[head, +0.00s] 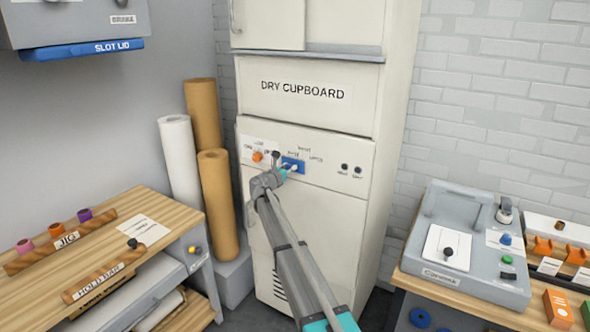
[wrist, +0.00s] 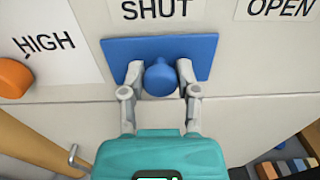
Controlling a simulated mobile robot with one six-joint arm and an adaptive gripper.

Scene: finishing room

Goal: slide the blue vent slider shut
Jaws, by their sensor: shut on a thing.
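The blue vent slider (wrist: 205,55) is a flat blue plate with a round blue knob (wrist: 160,78) on the front of the dry cupboard. It also shows in the head view (head: 300,166), partly covered by my gripper. My gripper (wrist: 160,80) is shut on the knob, one finger on each side. In the head view my gripper (head: 284,172) reaches the slider from below. The plate lies under the SHUT label (wrist: 157,9). The OPEN label (wrist: 281,7) is to the right, above and beyond the plate's right end.
An orange knob (wrist: 14,77) by a HIGH label sits left of the slider. Two black knobs (head: 351,169) are to its right on the panel. A wooden bench (head: 110,240) stands left, paper rolls (head: 215,200) beside the cupboard, and a grey machine (head: 465,250) at right.

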